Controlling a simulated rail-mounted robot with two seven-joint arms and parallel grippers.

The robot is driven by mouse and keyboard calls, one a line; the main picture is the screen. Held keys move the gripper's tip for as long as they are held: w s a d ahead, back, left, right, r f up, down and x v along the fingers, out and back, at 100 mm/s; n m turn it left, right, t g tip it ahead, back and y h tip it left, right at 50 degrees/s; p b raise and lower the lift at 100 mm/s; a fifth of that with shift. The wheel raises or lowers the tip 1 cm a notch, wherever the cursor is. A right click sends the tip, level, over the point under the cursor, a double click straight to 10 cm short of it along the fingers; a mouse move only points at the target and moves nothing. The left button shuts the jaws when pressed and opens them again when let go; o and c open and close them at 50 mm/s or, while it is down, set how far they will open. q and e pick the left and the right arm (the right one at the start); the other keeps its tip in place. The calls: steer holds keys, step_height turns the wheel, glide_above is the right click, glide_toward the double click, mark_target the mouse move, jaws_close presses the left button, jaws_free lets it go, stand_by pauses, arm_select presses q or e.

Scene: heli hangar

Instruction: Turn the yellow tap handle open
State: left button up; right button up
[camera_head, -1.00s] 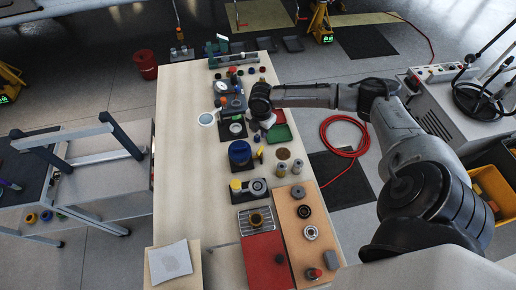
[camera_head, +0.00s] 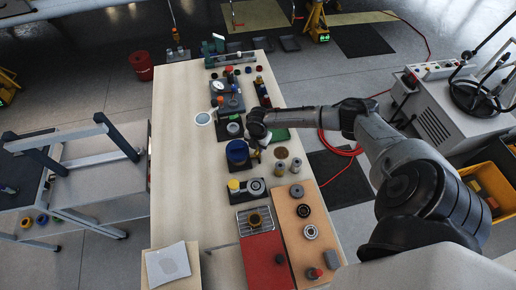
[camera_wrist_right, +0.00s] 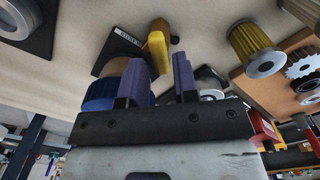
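The yellow tap handle (camera_wrist_right: 158,50) shows in the right wrist view just beyond my right gripper (camera_wrist_right: 160,72). It stands beside a brass-coloured tap part and a dark plate with a printed label. The handle lines up with the gap between the two purple fingers, which are apart with nothing gripped. I cannot tell whether the handle's lower end is between the fingertips. In the head view my right gripper (camera_head: 256,145) is over the table beside the blue-topped container (camera_head: 238,150), and it mostly hides the tap. My left gripper is not in view.
The blue container (camera_wrist_right: 100,95) is close to the left finger in the right wrist view. Two metal cylinders (camera_head: 288,167) stand right of the tap. A yellow-button box (camera_head: 235,187) and a red board (camera_head: 265,262) lie nearer.

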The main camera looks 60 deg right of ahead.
steer(key=shift+f, duration=0.9)
jaws_close()
